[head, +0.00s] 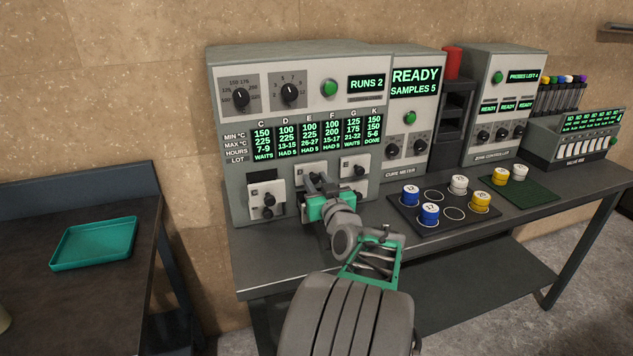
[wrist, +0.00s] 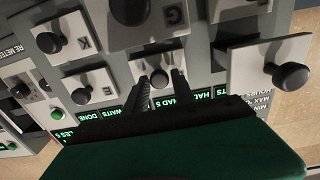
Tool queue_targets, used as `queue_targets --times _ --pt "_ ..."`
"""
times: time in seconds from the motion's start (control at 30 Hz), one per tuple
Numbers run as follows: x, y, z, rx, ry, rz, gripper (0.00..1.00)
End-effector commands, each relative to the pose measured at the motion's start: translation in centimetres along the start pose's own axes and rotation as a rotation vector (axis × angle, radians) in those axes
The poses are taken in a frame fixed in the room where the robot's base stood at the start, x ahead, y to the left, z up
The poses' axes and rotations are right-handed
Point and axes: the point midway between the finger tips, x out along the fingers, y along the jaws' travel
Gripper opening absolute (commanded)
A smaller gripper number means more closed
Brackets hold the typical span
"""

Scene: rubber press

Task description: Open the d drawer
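The grey cabinet (head: 225,130) has small white drawers with black knobs below its green display. From the row order, I take the d drawer to be the top middle one; its letter is not readable. Its black knob (wrist: 160,78) shows between the two dark fingers of my gripper (wrist: 163,82) in the wrist view, where the picture is upside down. My gripper is open, with the fingers apart and close to the knob; contact is not visible.
The top left drawer (head: 260,187) stands out from the front, also seen in the wrist view (wrist: 250,62). A bottom middle drawer (wrist: 150,30) marked G also stands out near my fingers. A dark mat (head: 420,218) with several capped pots lies right of my arm. A teal tray (head: 92,263) sits left.

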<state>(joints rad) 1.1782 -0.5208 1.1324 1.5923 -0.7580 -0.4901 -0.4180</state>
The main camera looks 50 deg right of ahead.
Motion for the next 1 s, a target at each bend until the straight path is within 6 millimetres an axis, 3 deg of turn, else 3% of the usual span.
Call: queue_targets --times 0.37,1.0 --pt "-0.01 -0.01 -0.01 0.000 0.000 0.000 0.00" --pt "-0.01 -0.03 0.00 0.000 0.000 -0.001 0.00"
